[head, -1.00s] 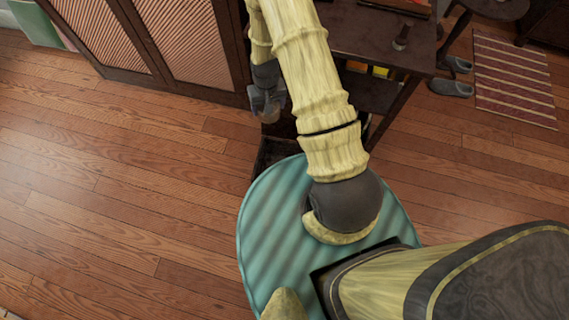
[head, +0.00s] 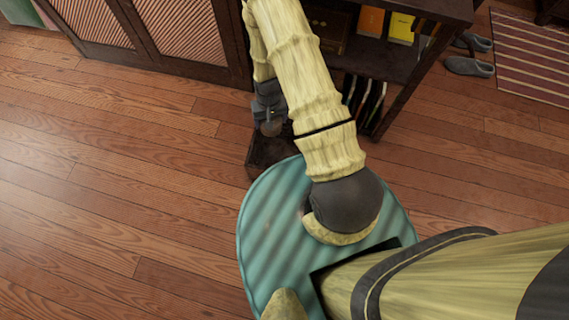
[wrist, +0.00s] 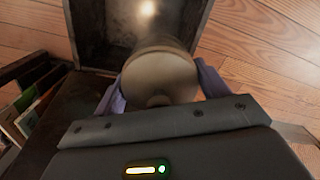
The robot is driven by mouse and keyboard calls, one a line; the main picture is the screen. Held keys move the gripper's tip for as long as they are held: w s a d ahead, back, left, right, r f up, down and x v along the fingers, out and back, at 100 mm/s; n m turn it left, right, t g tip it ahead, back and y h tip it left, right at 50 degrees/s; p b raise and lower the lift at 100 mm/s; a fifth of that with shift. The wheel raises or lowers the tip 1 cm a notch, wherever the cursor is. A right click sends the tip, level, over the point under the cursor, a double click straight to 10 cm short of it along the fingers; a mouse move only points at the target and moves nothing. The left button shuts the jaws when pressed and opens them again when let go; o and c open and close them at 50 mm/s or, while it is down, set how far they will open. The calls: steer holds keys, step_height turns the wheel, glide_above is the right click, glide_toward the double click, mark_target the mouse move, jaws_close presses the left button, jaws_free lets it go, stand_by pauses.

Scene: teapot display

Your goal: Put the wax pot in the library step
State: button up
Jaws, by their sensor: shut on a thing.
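My gripper (head: 269,106) points downward beside the arm in the head view. It is shut on the wax pot (wrist: 158,76), a pale tan round pot with a knob-like centre, held between two purple-grey fingers in the wrist view. Only a small brownish part of the pot (head: 271,128) shows in the head view. The library step (wrist: 88,28) appears as a dark, box-like wooden piece with an open inside, just beyond the pot. In the head view the step (head: 257,160) is partly hidden by my arm and teal base. I cannot tell whether pot and step touch.
A dark shelf unit (head: 400,67) with books stands to the right of my arm. A dark cabinet with slatted doors (head: 180,38) is behind. Grey slippers (head: 470,68) and a striped rug (head: 530,55) lie right. The wooden floor (head: 120,180) at left is clear.

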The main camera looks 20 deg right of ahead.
steer(key=b, duration=1.2)
glide_above(276, 159)
step_height(276, 159, down, 16)
steer(key=shift+a+r, duration=0.1)
steer(key=shift+r, duration=0.05)
steer(key=shift+w+f+b, duration=0.1)
steer(key=shift+f+b, duration=1.6)
steer(key=shift+f, duration=1.4)
steer(key=shift+f+b, duration=1.2)
steer(key=shift+f, duration=0.7)
steer(key=shift+f, duration=0.1)
steer(key=o, duration=1.4)
steer(key=shift+o, duration=0.2)
